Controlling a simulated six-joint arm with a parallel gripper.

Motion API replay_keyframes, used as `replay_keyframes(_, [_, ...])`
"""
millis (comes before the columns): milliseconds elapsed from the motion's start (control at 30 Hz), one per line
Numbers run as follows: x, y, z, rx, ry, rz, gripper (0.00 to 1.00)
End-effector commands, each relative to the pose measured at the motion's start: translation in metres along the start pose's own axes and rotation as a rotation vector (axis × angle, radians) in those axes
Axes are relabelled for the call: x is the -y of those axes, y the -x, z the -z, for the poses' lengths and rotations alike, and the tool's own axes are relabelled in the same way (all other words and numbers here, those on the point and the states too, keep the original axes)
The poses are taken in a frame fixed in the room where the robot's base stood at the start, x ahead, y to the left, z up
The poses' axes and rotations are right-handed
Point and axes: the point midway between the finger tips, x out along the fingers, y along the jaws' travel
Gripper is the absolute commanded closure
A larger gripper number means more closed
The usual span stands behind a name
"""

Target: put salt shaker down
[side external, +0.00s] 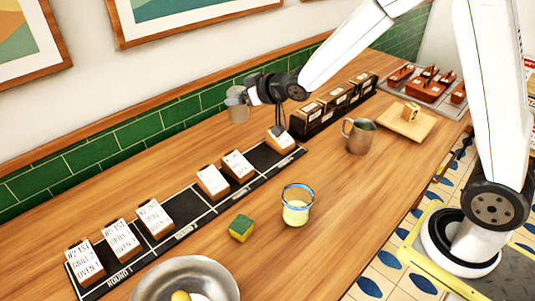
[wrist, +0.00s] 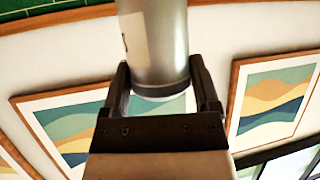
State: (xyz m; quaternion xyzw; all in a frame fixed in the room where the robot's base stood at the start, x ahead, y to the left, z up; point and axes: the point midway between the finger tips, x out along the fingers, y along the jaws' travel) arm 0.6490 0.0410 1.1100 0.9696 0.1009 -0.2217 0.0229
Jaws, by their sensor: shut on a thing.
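The salt shaker, a grey metal cylinder with a pale label (wrist: 155,45), stands between the two dark fingers of my gripper (wrist: 160,88) in the wrist view. My gripper is shut on its sides. In the side view my gripper (side external: 252,93) points left toward the wall, and the grey shaker (side external: 237,105) shows at its tip, looking roughly upright. It appears held above the far part of the counter, near the green tiles. Its base looks clear of the wood, but the exact height is hard to tell.
A black ticket board (side external: 180,233) with several cards runs along the counter. A dark card box (side external: 335,107), metal mug (side external: 358,136), wooden board (side external: 408,123), glass (side external: 297,204), sponge (side external: 241,228) and metal bowl (side external: 180,279) stand around. Bare wood lies left of the board's middle.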

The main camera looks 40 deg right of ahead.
Motion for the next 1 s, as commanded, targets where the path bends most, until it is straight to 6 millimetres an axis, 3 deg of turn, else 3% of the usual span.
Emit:
replay_keyframes(267, [0.047,0.006,-0.011,0.001,0.089,0.185,0.85])
replay_keyframes(567, [0.112,0.026,-0.037,0.002,0.22,0.457,0.85])
replay_keyframes(767, [0.163,0.055,-0.067,0.004,0.332,0.695,0.85])
replay_keyframes(1000, [0.215,0.107,-0.113,0.003,0.481,1.004,0.85])
